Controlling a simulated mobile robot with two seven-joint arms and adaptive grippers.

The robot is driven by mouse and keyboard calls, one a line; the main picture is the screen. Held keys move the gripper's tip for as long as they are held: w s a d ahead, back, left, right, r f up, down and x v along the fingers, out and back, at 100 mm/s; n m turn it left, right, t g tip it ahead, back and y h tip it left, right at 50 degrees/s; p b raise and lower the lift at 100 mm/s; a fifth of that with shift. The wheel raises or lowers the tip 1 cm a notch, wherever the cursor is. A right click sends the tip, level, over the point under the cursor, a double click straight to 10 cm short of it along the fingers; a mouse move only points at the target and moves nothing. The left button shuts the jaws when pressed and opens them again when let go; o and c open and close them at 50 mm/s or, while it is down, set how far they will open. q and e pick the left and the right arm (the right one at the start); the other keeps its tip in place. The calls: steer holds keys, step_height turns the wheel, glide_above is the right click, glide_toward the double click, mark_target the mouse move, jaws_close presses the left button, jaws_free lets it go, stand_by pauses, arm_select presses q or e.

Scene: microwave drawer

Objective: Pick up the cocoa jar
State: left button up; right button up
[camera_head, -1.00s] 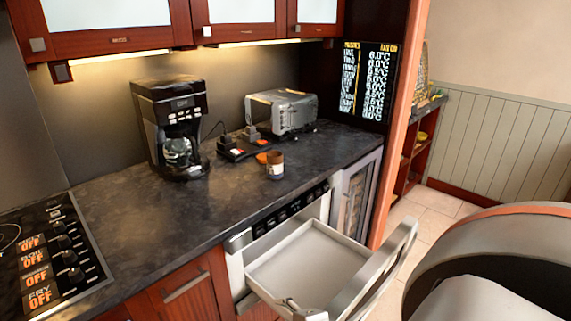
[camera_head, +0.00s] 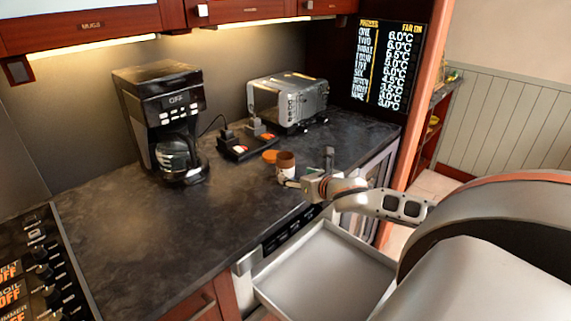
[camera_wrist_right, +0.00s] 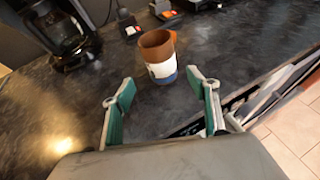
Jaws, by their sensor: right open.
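My right gripper (camera_head: 308,171) comes in from the right beside the jar. In the right wrist view the gripper (camera_wrist_right: 161,90) is open and empty, with green inner pads, and the jar is outside its jaws. My left gripper is not in view.
An open drawer (camera_head: 325,270) sits below the counter. The front left counter is clear.

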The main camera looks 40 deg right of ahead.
mark_target(289, 171)
steer(key=shift+w+d+r, duration=0.15)
steer(key=shift+w+d, duration=0.2)
steer(key=shift+w, duration=0.15)
steer(key=shift+x, duration=3.55)
steer(key=shift+a, duration=0.1)
steer(key=shift+c, duration=0.3)
steer(key=c, duration=1.3)
